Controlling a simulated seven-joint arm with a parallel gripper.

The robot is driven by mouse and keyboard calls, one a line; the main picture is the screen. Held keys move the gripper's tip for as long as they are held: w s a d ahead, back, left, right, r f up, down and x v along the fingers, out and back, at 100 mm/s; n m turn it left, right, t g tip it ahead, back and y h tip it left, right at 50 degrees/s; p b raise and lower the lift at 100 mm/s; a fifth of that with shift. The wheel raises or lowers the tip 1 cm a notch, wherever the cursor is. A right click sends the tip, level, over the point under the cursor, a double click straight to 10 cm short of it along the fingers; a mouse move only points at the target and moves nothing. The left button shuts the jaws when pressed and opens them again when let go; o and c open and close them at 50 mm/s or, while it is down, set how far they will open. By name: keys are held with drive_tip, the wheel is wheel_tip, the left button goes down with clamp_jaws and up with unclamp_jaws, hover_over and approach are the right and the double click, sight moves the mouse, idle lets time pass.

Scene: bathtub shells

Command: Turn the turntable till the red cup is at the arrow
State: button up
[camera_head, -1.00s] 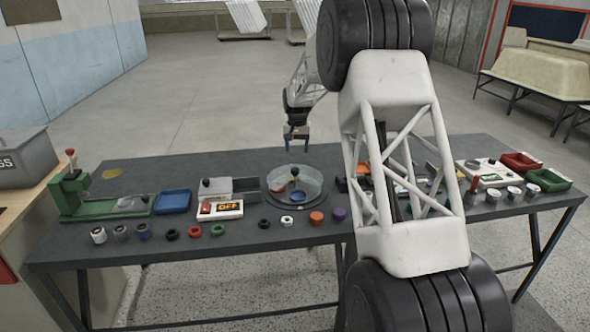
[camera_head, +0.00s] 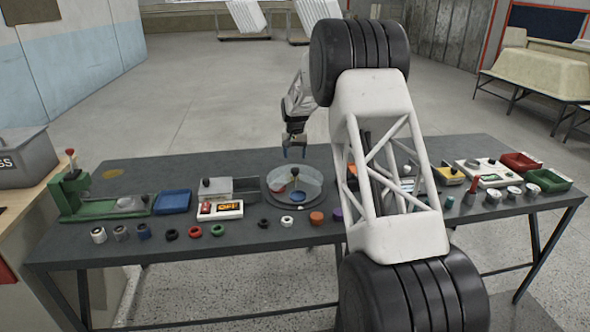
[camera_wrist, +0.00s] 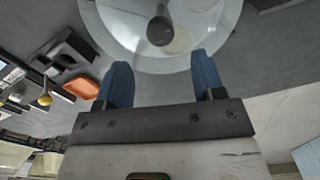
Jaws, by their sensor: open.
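The turntable (camera_head: 312,187) is a round, pale, see-through disc on a dark base near the middle of the table. A dark knob shows on it, and in the wrist view the knob (camera_wrist: 160,31) stands up from the disc. A small red patch, likely the red cup (camera_head: 281,188), is at the turntable's front left. A blue patch (camera_head: 298,196) is at its front. I cannot make out the arrow for certain. My gripper (camera_head: 294,153) is open and empty, behind and above the turntable. Its blue fingers (camera_wrist: 163,80) point at the disc's near edge in the wrist view.
Left of the turntable are a grey box with a black knob (camera_head: 206,187), a switch box reading OFF (camera_head: 220,209) and a blue tray (camera_head: 173,201). Several rings and caps line the front. An orange piece (camera_head: 317,217) is close by. My arm hides part of the table's right.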

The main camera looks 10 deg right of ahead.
sight(295, 169)
drive_tip(key=shift+f, duration=3.55)
clamp_jaws()
